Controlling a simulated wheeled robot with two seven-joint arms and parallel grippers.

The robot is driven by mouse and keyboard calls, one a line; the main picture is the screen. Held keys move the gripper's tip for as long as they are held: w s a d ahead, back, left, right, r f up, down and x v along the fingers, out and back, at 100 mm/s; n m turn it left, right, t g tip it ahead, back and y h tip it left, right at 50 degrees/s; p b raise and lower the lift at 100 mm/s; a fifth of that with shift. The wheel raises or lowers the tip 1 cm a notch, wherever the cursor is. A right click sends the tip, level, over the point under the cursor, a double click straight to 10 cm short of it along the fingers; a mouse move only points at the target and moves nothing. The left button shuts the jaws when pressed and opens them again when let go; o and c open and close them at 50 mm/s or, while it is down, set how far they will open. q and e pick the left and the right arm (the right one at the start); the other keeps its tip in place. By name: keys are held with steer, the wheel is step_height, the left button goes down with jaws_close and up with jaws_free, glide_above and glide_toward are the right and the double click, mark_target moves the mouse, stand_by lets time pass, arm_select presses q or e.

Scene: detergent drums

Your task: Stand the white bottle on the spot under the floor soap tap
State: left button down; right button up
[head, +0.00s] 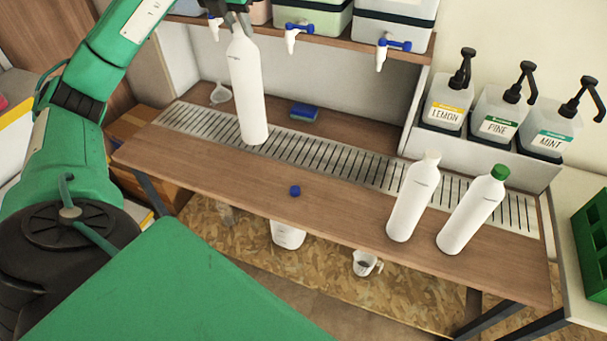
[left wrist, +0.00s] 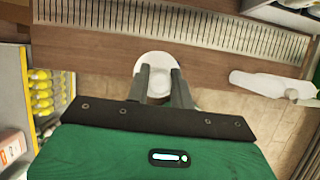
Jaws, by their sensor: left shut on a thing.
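My left gripper (head: 238,14) is shut on the neck of a white bottle (head: 249,90), which hangs upright over the slotted drip grate (head: 325,157). I cannot tell whether its base touches the grate. In the left wrist view the bottle (left wrist: 158,60) shows from above between the fingers (left wrist: 158,78). Above are a left tap (head: 214,26), a middle tap (head: 291,36) and a right tap (head: 384,50) with blue handles. The drums' labels are out of view, so I cannot tell which holds floor soap. My right gripper is not in view.
Two more white bottles stand at the right, one white-capped (head: 413,198) and one green-capped (head: 472,212). A blue cap (head: 295,190) lies on the bench (head: 220,168). A blue sponge (head: 304,112) and a funnel (head: 220,94) are behind the grate. Pump bottles (head: 497,112) stand right.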

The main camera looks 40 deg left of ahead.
mark_target(249, 102)
arm_select(q)
steer(key=shift+a+f, duration=0.1)
steer(key=shift+f, duration=0.1)
steer(key=f, duration=0.4)
steer(key=shift+s, duration=0.2)
step_height(249, 102, down, 11)
steer(key=shift+w+f, duration=0.1)
steer(key=shift+f, duration=0.35)
step_height(249, 102, down, 3)
steer(key=shift+f+p, duration=0.2)
steer(key=shift+p, duration=0.3)
steer(key=shift+f, duration=0.15)
steer(key=c, duration=1.2)
jaws_free()
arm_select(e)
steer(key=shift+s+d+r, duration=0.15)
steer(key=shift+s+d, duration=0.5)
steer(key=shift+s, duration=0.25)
